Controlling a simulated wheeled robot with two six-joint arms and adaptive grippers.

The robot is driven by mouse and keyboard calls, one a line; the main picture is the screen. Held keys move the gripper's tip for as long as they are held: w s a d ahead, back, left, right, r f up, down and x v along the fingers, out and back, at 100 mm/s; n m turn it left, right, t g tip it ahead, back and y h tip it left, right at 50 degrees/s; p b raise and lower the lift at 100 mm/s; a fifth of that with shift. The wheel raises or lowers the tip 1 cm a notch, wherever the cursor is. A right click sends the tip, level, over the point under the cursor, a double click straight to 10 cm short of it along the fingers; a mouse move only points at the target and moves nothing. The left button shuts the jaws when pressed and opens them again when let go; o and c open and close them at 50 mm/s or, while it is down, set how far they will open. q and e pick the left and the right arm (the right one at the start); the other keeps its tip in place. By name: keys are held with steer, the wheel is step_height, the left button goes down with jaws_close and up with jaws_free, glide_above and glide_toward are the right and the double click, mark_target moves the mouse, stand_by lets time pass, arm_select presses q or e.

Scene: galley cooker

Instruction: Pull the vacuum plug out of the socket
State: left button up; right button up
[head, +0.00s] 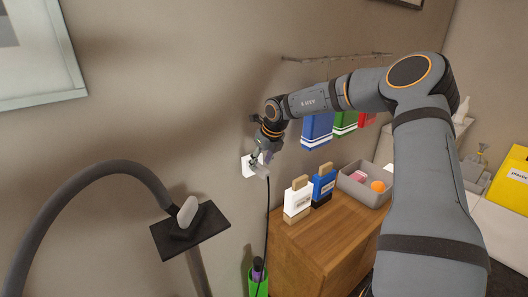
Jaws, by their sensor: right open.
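The vacuum plug (261,171) is pale and sits at the white wall socket (247,167). Its black cord (267,215) hangs down along the wall. My right gripper (263,157) reaches in from the right and is at the plug, with its fingers open. The fingers partly hide the plug and the socket, and I cannot tell whether they touch the plug. My left gripper is not in view.
A wooden cabinet (325,244) right of the cord carries small blue and white packages and a grey bin (363,186). Towels hang from a wall rail (330,57). A grey hose (95,183) and a black plate (190,232) stand at left. A green container (258,285) is below.

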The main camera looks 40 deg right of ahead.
steer(key=shift+x, duration=1.2)
jaws_close()
